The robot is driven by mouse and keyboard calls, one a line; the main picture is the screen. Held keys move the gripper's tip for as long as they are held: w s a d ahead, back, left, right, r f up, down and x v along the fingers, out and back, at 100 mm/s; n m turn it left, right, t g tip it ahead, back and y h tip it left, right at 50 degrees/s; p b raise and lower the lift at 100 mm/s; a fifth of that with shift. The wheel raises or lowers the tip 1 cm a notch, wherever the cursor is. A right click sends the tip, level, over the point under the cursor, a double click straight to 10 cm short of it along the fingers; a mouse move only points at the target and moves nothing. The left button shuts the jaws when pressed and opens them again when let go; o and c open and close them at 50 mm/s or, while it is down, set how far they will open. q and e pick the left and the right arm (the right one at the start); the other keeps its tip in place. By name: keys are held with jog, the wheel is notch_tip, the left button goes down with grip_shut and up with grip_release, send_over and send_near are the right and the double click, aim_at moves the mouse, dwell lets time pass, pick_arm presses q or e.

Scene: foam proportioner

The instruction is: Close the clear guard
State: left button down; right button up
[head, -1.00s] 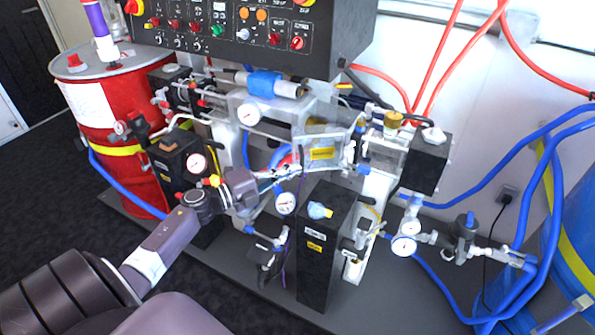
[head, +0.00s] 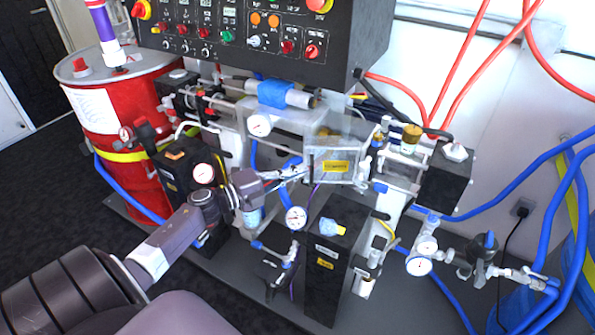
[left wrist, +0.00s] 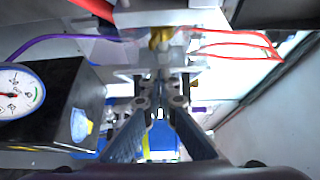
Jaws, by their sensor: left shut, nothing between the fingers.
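The clear guard (head: 352,154) is a see-through panel with a yellow label (head: 335,167), in the middle of the machine in the head view. It hangs in front of the metal block at the machine's centre. How far it stands open is hard to tell. My left gripper (head: 304,171) reaches in from the left, its fingertips close to the guard's left edge; I cannot tell if they touch it. In the left wrist view, the shut, empty fingers (left wrist: 160,110) point at clear and metal parts. My right gripper is not in view.
A black control panel (head: 250,25) overhangs the machine. A black box (head: 335,245) and a pressure gauge (head: 296,217) stand just below the gripper. A red drum (head: 108,115) is at left; blue hoses (head: 560,215) are at right. Dark floor is open at lower left.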

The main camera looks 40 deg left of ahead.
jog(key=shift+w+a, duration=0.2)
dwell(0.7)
